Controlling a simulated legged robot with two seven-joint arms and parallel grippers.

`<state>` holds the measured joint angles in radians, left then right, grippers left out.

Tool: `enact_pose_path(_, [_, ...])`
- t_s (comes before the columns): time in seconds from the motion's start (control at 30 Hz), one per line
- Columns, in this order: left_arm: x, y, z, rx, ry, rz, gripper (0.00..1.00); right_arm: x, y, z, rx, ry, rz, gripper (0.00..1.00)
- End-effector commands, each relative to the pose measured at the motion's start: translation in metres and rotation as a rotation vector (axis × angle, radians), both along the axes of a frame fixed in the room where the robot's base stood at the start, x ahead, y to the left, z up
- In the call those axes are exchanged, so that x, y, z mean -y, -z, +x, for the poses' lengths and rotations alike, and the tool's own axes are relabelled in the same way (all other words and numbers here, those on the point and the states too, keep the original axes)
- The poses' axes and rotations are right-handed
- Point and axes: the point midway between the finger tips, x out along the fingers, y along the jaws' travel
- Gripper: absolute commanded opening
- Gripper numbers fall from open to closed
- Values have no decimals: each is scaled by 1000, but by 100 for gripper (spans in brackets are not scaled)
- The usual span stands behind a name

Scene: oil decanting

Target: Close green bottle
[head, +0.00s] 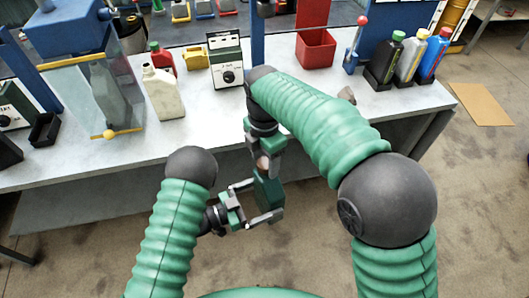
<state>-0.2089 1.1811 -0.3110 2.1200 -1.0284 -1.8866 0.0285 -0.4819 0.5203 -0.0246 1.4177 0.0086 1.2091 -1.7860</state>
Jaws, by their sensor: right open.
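A dark green bottle (267,190) is held in front of the table, over the floor. My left gripper (257,203) comes in from the lower left, with one finger on each side of the bottle. My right gripper (264,166) points down just above the top of the bottle. It is open, and its fingers are small and partly hidden. The bottle's mouth is hidden under the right gripper, and I cannot tell whether a cap is there.
On the grey table (205,125) stand a cream jug (163,93), a red jug (163,61), a dial box (227,62) and a red bin (316,50). A rack of several bottles (408,58) is at the right. A glass-sided tank (103,88) is at the left.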

Motion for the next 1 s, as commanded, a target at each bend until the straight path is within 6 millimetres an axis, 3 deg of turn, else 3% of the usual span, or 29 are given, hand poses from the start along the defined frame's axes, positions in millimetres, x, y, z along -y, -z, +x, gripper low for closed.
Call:
enact_pose_path(0.2, [0,-2,1,5,0,-4,0,0,0,0,0,0,0,56])
enact_pose_path(0.63, [1,-2,0,4,2,-4,0,0,-1,1,2,0,1,0])
enact_pose_path(0.87, [1,-2,0,4,4,-4,0,-1,-1,1,4,81,1,0])
enact_pose_path(1.0, [2,-2,-1,4,5,-4,0,-1,-1,1,7,404,1,0])
